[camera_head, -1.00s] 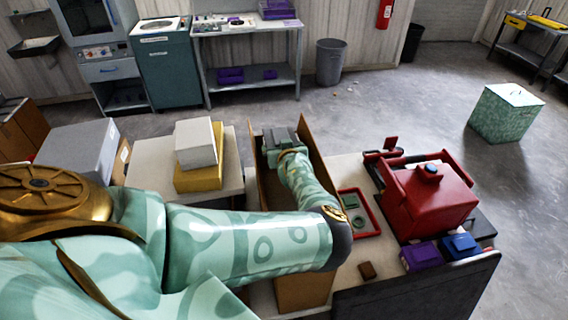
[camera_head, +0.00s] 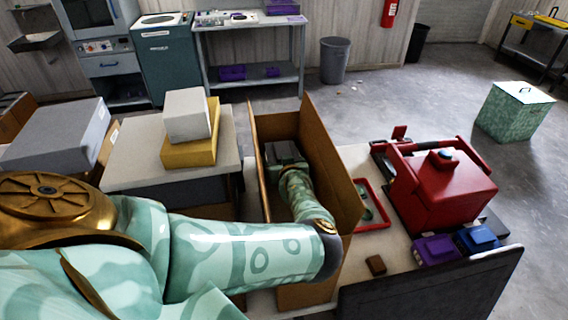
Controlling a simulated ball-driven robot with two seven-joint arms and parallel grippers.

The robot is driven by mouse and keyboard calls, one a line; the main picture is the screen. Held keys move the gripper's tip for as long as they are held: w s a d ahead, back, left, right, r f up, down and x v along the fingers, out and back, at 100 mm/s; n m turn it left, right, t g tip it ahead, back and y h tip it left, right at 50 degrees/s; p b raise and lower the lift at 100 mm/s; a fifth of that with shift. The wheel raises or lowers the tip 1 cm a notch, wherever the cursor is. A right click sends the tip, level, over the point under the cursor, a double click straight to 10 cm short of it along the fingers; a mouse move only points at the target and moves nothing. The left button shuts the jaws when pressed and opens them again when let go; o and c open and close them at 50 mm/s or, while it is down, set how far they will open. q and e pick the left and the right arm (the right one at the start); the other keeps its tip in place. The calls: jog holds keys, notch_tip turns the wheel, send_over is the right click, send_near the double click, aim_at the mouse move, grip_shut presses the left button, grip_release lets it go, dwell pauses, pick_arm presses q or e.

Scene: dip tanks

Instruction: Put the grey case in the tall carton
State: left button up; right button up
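The tall carton (camera_head: 330,160) is brown, open at the top, and stands in the middle. My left arm comes in from the left and bends down into it. My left gripper (camera_head: 286,153) is inside the carton, below the rim, seen from above and behind. Its fingertips are hidden by its own body and the carton, so I cannot tell whether it is open or shut, or holds the grey case. I cannot make out a separate grey case in the carton. My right gripper is out of view.
A pale grey box (camera_head: 187,116) sits on a yellow box (camera_head: 190,150) left of the carton. A larger grey box (camera_head: 60,133) is farther left. Right of the carton are a red tray (camera_head: 372,205), a big red machine (camera_head: 441,190), and purple (camera_head: 436,249) and blue (camera_head: 478,239) boxes.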

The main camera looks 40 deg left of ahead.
pick_arm(q)
jog(key=shift+f+b, duration=0.5)
jog(key=shift+f, duration=0.1)
jog(key=o, duration=0.8)
jog(key=shift+c, duration=0.2)
